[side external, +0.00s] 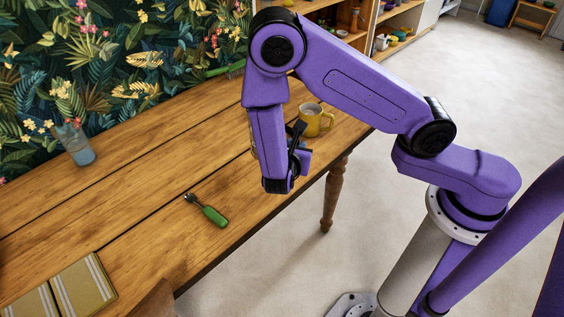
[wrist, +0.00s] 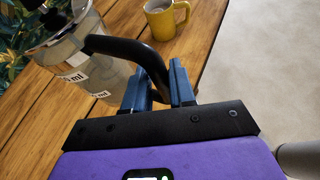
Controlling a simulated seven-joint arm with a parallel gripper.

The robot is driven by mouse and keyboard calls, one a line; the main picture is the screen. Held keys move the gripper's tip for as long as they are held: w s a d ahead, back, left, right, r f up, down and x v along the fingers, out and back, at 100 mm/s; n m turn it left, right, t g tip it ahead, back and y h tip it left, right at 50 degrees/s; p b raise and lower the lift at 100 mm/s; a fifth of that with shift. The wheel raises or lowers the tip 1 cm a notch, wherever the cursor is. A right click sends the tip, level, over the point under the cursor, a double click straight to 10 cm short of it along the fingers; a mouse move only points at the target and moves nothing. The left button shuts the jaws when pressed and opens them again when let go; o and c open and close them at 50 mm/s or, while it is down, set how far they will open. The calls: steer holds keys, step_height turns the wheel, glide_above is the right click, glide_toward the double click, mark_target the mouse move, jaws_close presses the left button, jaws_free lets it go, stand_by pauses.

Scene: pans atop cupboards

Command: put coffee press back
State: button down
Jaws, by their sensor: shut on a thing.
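The coffee press is a clear glass jug (wrist: 72,62) with white "ml" marks and a curved black handle (wrist: 128,48), at the upper left of the wrist view. My gripper (wrist: 160,90) has its blue fingers shut on the lower part of this handle. In the side view my gripper (side external: 300,160) is over the right end of the wooden table, and my arm hides most of the press. I cannot tell whether the press touches the table.
A yellow mug (side external: 314,121) stands close behind my gripper; it also shows in the wrist view (wrist: 166,18). A green-handled tool (side external: 207,211) lies on the table (side external: 120,190). A vase (side external: 76,145) stands by the patterned wall, and striped cloths (side external: 75,285) lie at lower left. Mid-table is clear.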

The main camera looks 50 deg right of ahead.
steer(key=shift+w+a+f, duration=0.1)
steer(key=shift+w+f, duration=0.55)
steer(key=shift+f, duration=0.6)
steer(key=shift+w+a+f, duration=0.1)
steer(key=shift+w+f, duration=0.55)
steer(key=shift+f, duration=0.65)
steer(key=shift+w+a+f, duration=0.1)
steer(key=shift+w+f, duration=0.55)
steer(key=shift+f, duration=0.75)
steer(key=c, duration=0.9)
jaws_free()
steer(key=shift+c, duration=0.2)
steer(key=shift+s+a+r, duration=0.1)
steer(key=shift+a+r, duration=0.05)
steer(key=shift+r, duration=0.05)
steer(key=v, duration=1.1)
steer(key=shift+s+a, duration=0.2)
steer(key=shift+a, duration=0.1)
